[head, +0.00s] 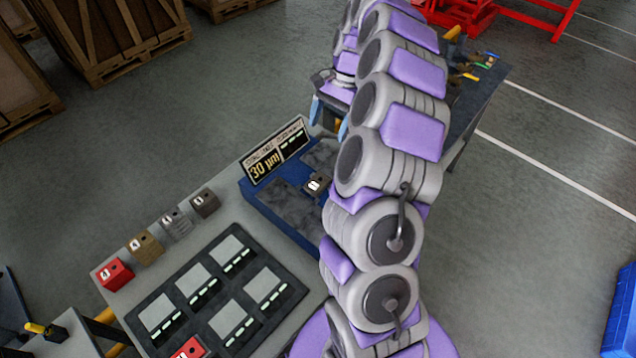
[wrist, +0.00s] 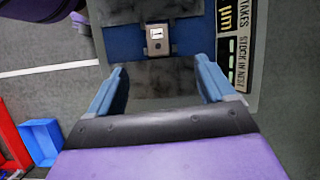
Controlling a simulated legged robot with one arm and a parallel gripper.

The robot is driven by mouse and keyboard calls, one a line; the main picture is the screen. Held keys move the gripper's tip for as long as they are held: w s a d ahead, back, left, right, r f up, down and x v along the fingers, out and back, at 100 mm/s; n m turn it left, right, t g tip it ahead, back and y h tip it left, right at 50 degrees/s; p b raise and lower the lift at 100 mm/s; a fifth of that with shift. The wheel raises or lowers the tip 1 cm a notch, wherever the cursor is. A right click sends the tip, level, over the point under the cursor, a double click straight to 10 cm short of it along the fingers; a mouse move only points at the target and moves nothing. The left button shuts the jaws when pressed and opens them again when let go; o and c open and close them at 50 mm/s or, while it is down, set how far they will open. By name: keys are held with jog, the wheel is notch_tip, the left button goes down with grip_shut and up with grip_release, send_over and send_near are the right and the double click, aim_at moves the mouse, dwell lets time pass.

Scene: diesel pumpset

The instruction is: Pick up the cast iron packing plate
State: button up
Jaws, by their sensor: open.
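No plate is readably marked as cast iron, so I cannot tell for sure which one it is. On the bench lie a dark brown-grey block (head: 205,203), a lighter grey block (head: 177,223), a tan block (head: 146,247) and a red block (head: 115,274). My gripper (wrist: 158,67) is open and empty, its blue fingers on either side below the grey block. It is partly hidden by my arm in the head view (head: 330,117).
A black tray (head: 222,222) with pale squares holds another red block (head: 189,348) at its front. A "30 µm" sign (head: 276,151) stands behind the stand. A dark table (head: 487,95) with tools, wooden crates (head: 115,35) and a blue bin (head: 622,315) stand around open floor.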

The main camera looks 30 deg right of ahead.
jog(key=d+f+m, duration=0.1)
jog(key=d, duration=0.1)
jog(key=b, duration=0.4)
send_near(318, 181)
jog(key=x, duration=0.9)
grip_shut()
dwell(0.5)
jog(key=shift+r, duration=0.15)
notch_tip(318, 181, up, 3)
jog(key=shift+d+r+p, duration=0.1)
jog(key=shift+r+p, duration=0.05)
jog(key=shift+p, duration=0.6)
jog(key=s+a, duration=0.1)
jog(key=s, duration=0.4)
jog(key=s+a+r+p, duration=0.1)
jog(key=s+a, duration=0.1)
jog(key=s, duration=0.3)
jog(key=s+a+p, duration=0.1)
jog(key=s+a, duration=0.1)
jog(key=s, duration=0.3)
jog(key=shift+s+r, duration=0.15)
jog(key=shift+r, duration=0.15)
